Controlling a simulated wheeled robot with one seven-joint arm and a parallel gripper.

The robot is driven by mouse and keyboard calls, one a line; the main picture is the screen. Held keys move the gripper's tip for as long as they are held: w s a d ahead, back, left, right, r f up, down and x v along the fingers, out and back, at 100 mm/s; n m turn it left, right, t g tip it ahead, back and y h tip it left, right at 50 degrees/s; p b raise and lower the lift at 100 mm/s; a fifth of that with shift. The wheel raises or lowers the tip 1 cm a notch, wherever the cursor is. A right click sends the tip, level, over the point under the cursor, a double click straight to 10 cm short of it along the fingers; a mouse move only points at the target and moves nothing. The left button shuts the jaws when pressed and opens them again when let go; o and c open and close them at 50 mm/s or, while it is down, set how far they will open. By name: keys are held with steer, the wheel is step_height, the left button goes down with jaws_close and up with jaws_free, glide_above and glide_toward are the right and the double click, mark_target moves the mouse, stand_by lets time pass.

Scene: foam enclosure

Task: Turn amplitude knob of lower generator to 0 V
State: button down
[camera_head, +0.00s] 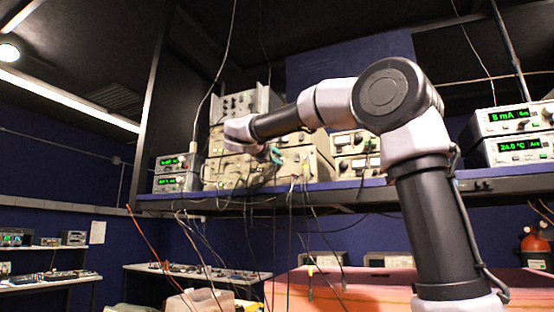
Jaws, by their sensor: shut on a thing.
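Beige instruments stand stacked on the blue-edged shelf, and my arm reaches across in front of them. The lower generator appears to be the beige unit (305,166) at shelf level, partly behind my gripper. My gripper (277,156) is small in view, with teal fingertips close against the front of the stack, left of the middle. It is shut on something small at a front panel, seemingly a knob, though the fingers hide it. The knob's setting and labels are too small to read.
Green-lit meters stand at the shelf's left (172,172) and right (520,146). Several loose cables hang over the shelf's front edge (330,190). A dark upright post (165,100) stands left of the stack. An orange-topped bench (350,285) lies below.

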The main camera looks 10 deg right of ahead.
steer(key=shift+n, duration=0.8)
steer(key=c, duration=0.7)
jaws_free()
steer(key=shift+s+a, duration=0.1)
steer(key=v, duration=1)
steer(key=shift+s+a, duration=0.15)
steer(key=shift+s, duration=0.1)
steer(key=shift+f, duration=0.1)
